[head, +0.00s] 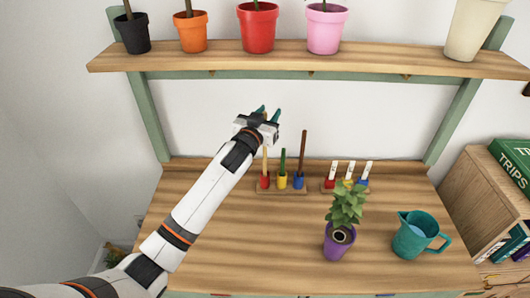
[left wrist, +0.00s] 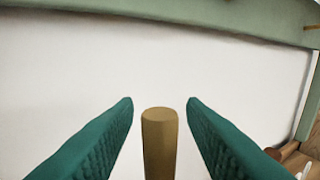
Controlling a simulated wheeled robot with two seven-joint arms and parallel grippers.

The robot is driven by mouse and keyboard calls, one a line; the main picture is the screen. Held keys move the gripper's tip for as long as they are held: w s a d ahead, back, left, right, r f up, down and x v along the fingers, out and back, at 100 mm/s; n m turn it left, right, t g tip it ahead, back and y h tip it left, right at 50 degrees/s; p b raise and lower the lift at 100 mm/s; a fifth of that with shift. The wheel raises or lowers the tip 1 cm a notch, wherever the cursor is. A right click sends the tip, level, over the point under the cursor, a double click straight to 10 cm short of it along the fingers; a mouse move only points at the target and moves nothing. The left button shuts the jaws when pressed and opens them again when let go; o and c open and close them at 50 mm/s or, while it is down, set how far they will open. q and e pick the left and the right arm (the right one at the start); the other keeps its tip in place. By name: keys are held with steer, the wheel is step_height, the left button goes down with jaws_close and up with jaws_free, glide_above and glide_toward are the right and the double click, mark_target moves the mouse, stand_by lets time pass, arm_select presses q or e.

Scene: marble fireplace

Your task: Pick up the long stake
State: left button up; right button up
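A light tan stake (head: 265,165) stands upright in the red socket of a wooden holder (head: 280,190) on the table. Its upper part is hidden behind my left gripper in the head view. A short green stake (head: 282,164) stands in the yellow socket and a tall dark brown stake (head: 302,155) in the blue one. My left gripper (head: 269,112) is open. In the left wrist view, the round top of a tan stake (left wrist: 159,140) stands between the two teal fingers, with a gap on each side. My right gripper is not in view.
A second holder with white-topped pieces (head: 349,170) stands to the right. A potted plant (head: 338,240) and a teal jug (head: 415,236) stand in front and right. A shelf (head: 300,61) with several pots crosses above my gripper. The table's left front is clear.

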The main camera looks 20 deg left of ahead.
arm_select(q)
steer(key=shift+s, duration=0.1)
jaws_close()
